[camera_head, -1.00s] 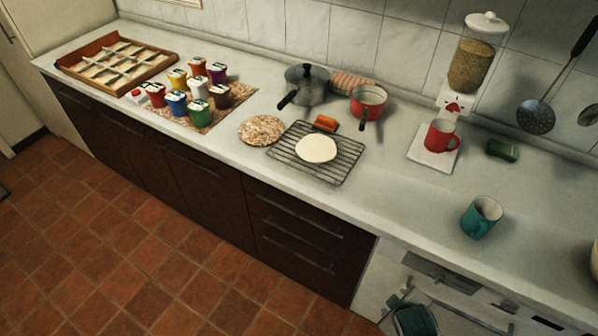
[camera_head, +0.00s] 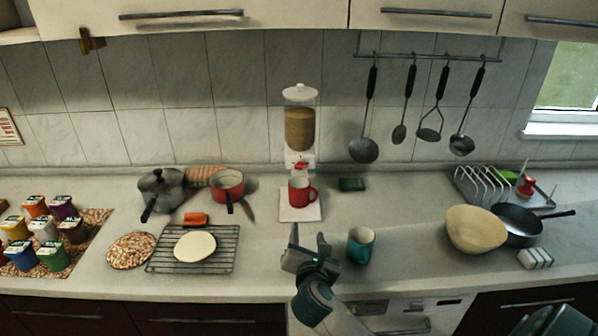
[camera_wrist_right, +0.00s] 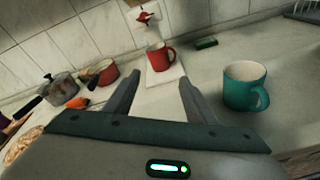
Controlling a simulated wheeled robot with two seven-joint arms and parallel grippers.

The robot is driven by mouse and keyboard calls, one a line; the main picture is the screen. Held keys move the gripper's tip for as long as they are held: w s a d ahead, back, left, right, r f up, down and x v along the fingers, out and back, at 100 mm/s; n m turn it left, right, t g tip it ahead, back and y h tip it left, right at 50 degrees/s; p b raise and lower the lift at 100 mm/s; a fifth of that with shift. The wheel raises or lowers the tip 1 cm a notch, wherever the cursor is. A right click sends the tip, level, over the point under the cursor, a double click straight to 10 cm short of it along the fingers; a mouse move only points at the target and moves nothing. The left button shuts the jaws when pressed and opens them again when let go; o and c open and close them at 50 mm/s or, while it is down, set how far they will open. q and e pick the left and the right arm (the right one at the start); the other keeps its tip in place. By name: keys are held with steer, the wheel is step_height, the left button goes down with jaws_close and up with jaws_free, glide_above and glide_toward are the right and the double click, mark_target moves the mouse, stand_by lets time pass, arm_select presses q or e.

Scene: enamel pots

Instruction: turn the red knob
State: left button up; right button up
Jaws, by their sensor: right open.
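The red knob (camera_head: 300,164) is on the front of the white dispenser base, below a clear container of grain (camera_head: 300,128). The knob also shows at the top of the right wrist view (camera_wrist_right: 143,16). A red mug (camera_head: 299,192) stands below it on a white square board (camera_head: 300,214). My right gripper (camera_head: 308,236) is open and empty over the front of the counter, nearer than the mug and apart from the knob. In the right wrist view its fingers (camera_wrist_right: 159,82) point toward the mug and dispenser.
A teal mug (camera_head: 361,246) stands close to the right of my gripper. A green sponge (camera_head: 352,184) lies right of the board. A wire rack (camera_head: 222,263), pots and an orange item (camera_head: 195,219) are left. A beige bowl (camera_head: 474,232) and dark pan (camera_head: 520,222) are right.

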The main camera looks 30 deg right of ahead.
mark_target(301, 167)
steer(key=w+d+r+n+t+h, duration=0.1)
steer(key=w+r+n+t, duration=0.1)
steer(key=w+r+n, duration=0.2)
step_height(301, 167, up, 2)
steer(key=shift+w+d+r+n, duration=0.25)
steer(key=shift+w+n, duration=0.15)
steer(key=shift+n, duration=0.2)
steer(key=shift+w+d, duration=0.15)
steer(key=p+x, duration=0.3)
steer(key=x, duration=1.2)
steer(key=shift+w+d+r, duration=0.1)
steer(key=shift+p+x, duration=0.35)
steer(key=shift+x, duration=0.5)
steer(key=c, duration=1)
steer(key=shift+c, duration=0.2)
